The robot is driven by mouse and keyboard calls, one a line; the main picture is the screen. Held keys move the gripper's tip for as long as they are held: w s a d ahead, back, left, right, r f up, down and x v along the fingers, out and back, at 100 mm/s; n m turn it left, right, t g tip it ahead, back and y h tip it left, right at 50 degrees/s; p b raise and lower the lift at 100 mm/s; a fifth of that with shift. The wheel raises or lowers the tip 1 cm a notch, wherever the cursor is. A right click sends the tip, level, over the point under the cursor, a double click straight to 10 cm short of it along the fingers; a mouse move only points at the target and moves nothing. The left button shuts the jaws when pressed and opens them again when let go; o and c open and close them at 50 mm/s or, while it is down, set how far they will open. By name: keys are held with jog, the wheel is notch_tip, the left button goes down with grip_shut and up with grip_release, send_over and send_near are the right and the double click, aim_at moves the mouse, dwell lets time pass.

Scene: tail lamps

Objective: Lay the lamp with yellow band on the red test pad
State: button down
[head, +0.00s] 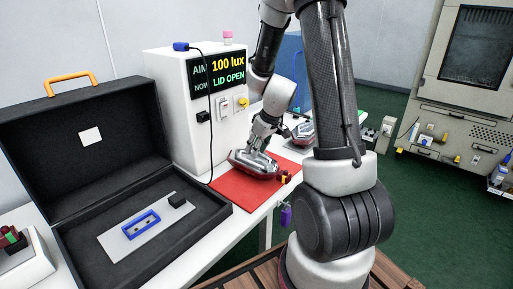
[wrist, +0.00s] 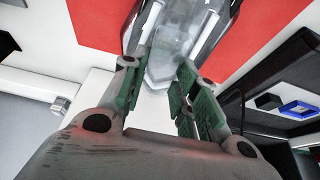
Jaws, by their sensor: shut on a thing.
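My gripper (head: 262,146) points down and is shut on a silvery clear lamp (head: 254,164) with a dark red lower edge. The lamp is over the red test pad (head: 233,191); I cannot tell whether it touches the pad. Small red and yellow parts (head: 284,177) show at its right end, and I cannot make out a clear band. In the wrist view the lamp (wrist: 168,40) sits between the green-padded fingers (wrist: 165,88), with the red pad (wrist: 95,22) on both sides beyond it. A second lamp (head: 303,131) lies farther back, partly hidden by my arm.
An open black case (head: 75,197) with a grey plate and blue frame (head: 141,223) stands left of the pad. A white tester box (head: 176,97) with a display reading "100 lux" and "LID OPEN" rises behind it. A purple item (head: 286,215) hangs at the table's front edge.

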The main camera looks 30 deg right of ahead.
jog(key=shift+f, duration=0.1)
jog(key=c, duration=1.1)
grip_release()
jog(key=v, duration=1.2)
jog(key=s+a+r+m, duration=0.1)
jog(key=s+a+r, duration=0.1)
jog(key=s, duration=0.5)
jog(key=s+a+r+m+h, duration=0.1)
jog(key=s+a+r, duration=0.1)
jog(key=s+r, duration=0.3)
jog(key=s+a+r+m, duration=0.1)
jog(key=s+r+m, duration=0.1)
jog(key=s, duration=0.7)
jog(key=shift+s+a+r+h, duration=0.15)
jog(key=shift+a+r+h, duration=0.2)
jog(key=shift+r, duration=0.45)
